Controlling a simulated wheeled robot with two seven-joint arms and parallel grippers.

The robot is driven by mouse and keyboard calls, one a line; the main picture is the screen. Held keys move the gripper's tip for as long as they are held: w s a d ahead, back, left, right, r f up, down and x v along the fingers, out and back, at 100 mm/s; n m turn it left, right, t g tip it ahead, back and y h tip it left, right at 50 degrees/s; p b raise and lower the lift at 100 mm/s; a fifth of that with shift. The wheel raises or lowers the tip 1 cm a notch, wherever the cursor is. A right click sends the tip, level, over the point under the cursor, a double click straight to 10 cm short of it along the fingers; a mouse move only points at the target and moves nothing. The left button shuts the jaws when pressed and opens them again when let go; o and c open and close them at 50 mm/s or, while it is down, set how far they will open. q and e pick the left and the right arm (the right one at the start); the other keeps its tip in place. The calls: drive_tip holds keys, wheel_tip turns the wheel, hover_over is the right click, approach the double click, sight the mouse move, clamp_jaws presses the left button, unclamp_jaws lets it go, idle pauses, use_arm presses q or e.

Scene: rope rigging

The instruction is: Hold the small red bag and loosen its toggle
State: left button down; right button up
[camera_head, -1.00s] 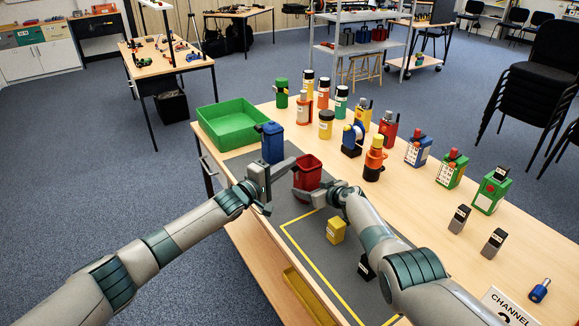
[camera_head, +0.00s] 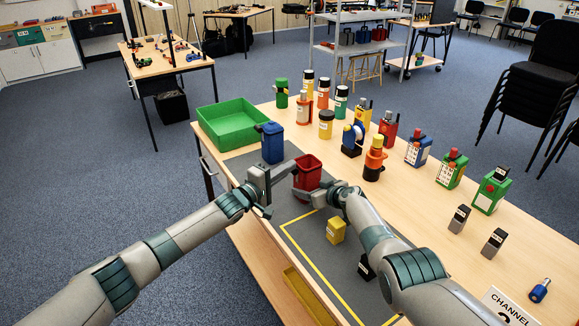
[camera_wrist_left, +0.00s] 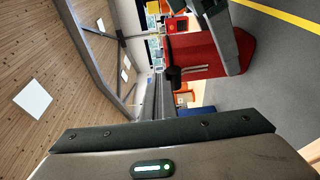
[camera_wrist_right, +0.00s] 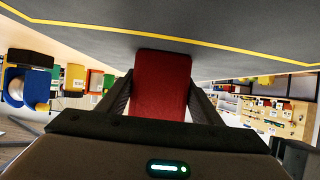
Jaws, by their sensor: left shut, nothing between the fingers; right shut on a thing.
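The small red bag (camera_head: 307,172) stands over the grey mat, and its top opening faces up in the head view. My right gripper (camera_head: 304,193) is shut on it; in the right wrist view the bag (camera_wrist_right: 161,82) sits between the two fingers. In the left wrist view a dark toggle (camera_wrist_left: 174,73) with two pale cords (camera_wrist_left: 195,69) sticks out from the red bag (camera_wrist_left: 205,52). My left gripper (camera_head: 286,168) is shut and empty, just left of the bag. Its fingertips look close to the toggle; I cannot tell whether they touch it.
A blue bag (camera_head: 272,143) stands behind my left gripper, beside a green tray (camera_head: 232,122). A yellow block (camera_head: 336,230) and a black one (camera_head: 366,268) are near my right arm. Several bottles and devices line the table's back. The mat's front left (camera_head: 285,212) is clear.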

use_arm(q)
drive_tip(key=shift+f, duration=1.45)
idle(1.7)
drive_tip(key=shift+r, duration=0.45)
idle(0.3)
drive_tip(key=v, duration=0.6)
idle(0.7)
use_arm(e)
drive_tip(key=o, duration=1.3)
drive_tip(key=shift+c, duration=0.2)
use_arm(q)
drive_tip(key=shift+r, duration=0.1)
